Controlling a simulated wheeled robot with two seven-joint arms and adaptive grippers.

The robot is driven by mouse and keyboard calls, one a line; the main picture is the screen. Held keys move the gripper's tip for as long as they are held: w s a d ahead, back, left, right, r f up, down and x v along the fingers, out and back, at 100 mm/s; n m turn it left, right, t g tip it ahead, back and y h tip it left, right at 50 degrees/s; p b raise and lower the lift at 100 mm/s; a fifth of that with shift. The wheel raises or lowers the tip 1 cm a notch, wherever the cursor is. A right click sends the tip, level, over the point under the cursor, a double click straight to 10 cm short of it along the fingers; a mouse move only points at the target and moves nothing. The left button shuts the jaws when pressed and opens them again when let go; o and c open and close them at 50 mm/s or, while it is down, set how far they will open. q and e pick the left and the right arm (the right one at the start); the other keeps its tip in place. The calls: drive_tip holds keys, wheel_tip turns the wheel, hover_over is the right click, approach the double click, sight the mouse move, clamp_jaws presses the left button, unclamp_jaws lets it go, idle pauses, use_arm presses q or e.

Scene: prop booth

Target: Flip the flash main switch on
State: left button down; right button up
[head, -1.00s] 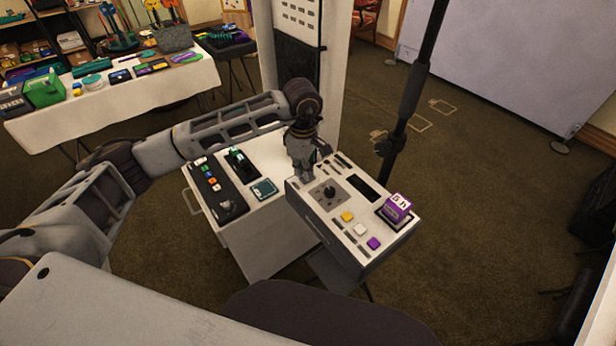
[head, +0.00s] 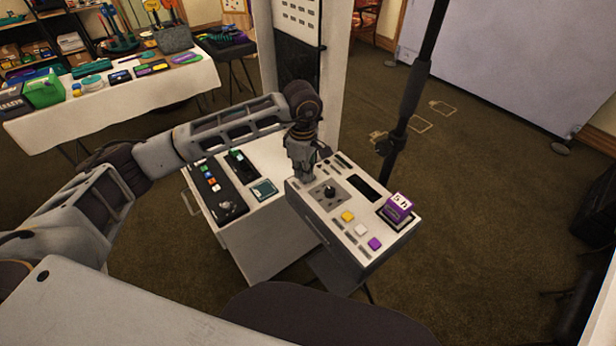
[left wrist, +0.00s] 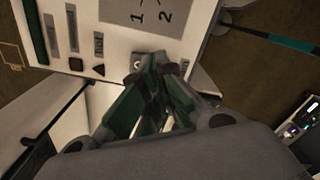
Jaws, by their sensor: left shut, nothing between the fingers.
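A white control box (head: 318,215) stands in the middle of the head view, with a dark knob (head: 330,192) on a grey plate. My left gripper (head: 308,179) points down at the box's far left corner, left of the knob. In the left wrist view its shut, empty fingertips (left wrist: 152,64) are at the box's panel (left wrist: 115,35), beside a small metal fitting (left wrist: 137,60) that they partly cover. This fitting may be the flash main switch; its position and whether the fingers touch it cannot be told. My right gripper is not in view.
The box also bears yellow, white and purple buttons and a purple block (head: 400,204) in a dark recess. A white cabinet with a black button strip (head: 219,190) stands to the left. A black pole (head: 410,95) rises behind the box.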

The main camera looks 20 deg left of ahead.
use_arm(q)
drive_tip(key=shift+f, duration=0.35)
idle(0.3)
drive_tip(key=shift+r, duration=0.15)
drive_tip(key=shift+r+p, duration=0.4)
drive_tip(key=shift+r, duration=1.4)
drive_tip(key=shift+r+p, duration=0.55)
drive_tip(key=shift+r, duration=1.05)
drive_tip(key=shift+s+a, duration=0.1)
